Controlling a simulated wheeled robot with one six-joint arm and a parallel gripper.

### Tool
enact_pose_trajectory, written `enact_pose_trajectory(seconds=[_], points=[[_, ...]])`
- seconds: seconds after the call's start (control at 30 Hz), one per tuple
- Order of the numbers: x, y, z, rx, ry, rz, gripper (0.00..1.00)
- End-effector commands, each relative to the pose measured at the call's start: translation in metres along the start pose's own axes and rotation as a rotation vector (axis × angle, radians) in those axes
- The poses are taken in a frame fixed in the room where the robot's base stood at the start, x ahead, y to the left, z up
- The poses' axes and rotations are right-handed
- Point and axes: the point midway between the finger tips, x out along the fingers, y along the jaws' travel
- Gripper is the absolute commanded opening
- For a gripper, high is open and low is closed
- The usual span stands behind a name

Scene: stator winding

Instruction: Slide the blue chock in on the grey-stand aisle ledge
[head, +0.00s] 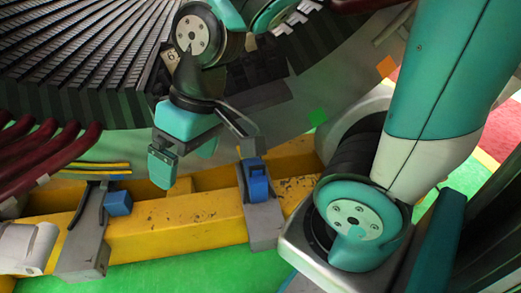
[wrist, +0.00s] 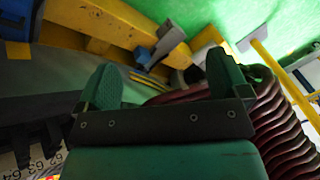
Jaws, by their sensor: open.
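One blue chock (head: 257,183) sits at the upper part of a grey stand (head: 263,222) on the yellow beam, right of my gripper. A second blue chock (head: 118,203) sits beside another grey stand (head: 85,245) at the lower left. I cannot tell which chock the task means. My gripper (head: 182,158) is open and empty, above the beam between the two stands and apart from both chocks. In the wrist view my open fingers (wrist: 162,82) frame the scene, and a blue chock (wrist: 142,55) shows beyond them beside a grey bracket.
The large slotted stator (head: 80,50) fills the upper left. Dark red cables (head: 45,155) bulge at the left, and ribbed red ones (wrist: 285,130) lie close to my right finger in the wrist view. The yellow beam (head: 190,230) runs across over green floor (head: 190,268).

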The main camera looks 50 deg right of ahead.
Motion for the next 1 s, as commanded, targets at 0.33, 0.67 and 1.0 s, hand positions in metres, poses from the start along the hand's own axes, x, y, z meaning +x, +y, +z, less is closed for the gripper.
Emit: enact_pose_trajectory(seconds=[0.33, 0.67, 1.0], points=[[0.088, 0.229, 0.008, 0.69, 0.219, 0.383, 0.94], [0.097, 0.293, 0.037, 0.839, 0.283, 0.527, 0.94], [0.1, 0.294, 0.037, 0.836, 0.282, 0.525, 0.94]])
